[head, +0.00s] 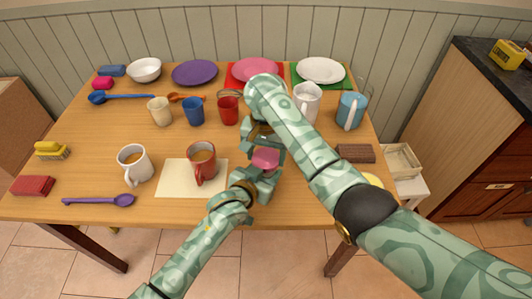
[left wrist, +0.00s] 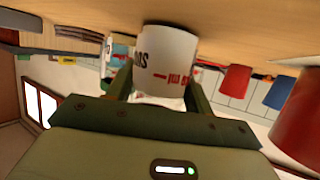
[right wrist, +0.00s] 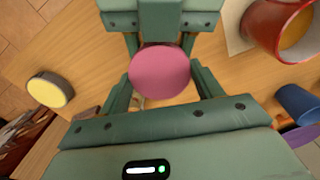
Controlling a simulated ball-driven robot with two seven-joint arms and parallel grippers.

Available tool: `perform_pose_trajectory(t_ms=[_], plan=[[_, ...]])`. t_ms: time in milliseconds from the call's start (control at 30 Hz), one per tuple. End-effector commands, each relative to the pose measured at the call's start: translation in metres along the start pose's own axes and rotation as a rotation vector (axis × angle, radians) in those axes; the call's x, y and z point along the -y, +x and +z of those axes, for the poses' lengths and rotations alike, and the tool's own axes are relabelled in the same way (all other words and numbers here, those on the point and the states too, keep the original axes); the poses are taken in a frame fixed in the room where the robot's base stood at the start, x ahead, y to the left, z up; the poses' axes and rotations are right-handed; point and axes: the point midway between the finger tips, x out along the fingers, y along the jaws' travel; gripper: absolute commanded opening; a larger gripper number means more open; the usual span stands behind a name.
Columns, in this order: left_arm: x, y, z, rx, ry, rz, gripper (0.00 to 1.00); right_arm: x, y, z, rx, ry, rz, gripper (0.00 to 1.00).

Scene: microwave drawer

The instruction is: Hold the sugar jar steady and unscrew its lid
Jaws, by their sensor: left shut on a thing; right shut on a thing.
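The sugar jar shows in the left wrist view as a white body (left wrist: 168,62) with dark and red lettering. My left gripper (head: 262,178) is shut on it, with one finger on each side. The jar's round pink lid (head: 265,158) shows between my grippers in the head view, where the jar body is mostly hidden. My right gripper (head: 264,143) is shut on the lid, which lies between its fingers in the right wrist view (right wrist: 160,72). I cannot tell whether the lid is still seated on the jar.
A red mug (head: 201,155) of brown drink stands on a cream mat (head: 180,190) left of my grippers. A white mug (head: 133,160) is farther left. Cups and plates fill the back. A brown block (head: 356,153) lies right.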

Motion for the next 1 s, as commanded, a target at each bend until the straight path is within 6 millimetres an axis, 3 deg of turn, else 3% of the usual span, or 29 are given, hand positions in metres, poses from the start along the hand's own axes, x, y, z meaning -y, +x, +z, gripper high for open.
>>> perform_pose_trajectory(t_ms=[100,233,367,600,633,700,1000], plan=[[0.0002,0.0,-0.0001,0.0,0.0,0.0,0.0,0.0002,-0.0004,0.0,0.0,-0.307,0.0,0.38],[0.0003,0.0,0.0,0.0,-0.001,0.0,0.0,0.0001,-0.0005,-0.0001,-0.001,-0.551,0.001,0.38],[0.0003,0.0,0.0,0.0,-0.001,-0.001,0.0,0.0001,-0.0006,-0.0002,-0.001,-0.647,0.001,0.38],[0.0004,0.0,0.0,0.0,-0.001,-0.001,0.0,-0.0001,-0.0006,-0.0003,-0.001,-0.653,0.002,0.38],[0.0004,0.0,0.0,0.0,-0.001,-0.001,0.0,-0.0001,-0.0006,-0.0004,-0.001,-0.652,0.002,0.68],[0.0005,0.0,0.0,0.0,-0.001,-0.001,0.0,-0.0001,-0.0006,-0.0003,-0.001,-0.652,0.001,0.87],[0.0001,0.0001,-0.0001,0.0,0.0,0.0,0.0,0.0014,-0.0009,0.001,0.001,-0.653,-0.003,0.87]])
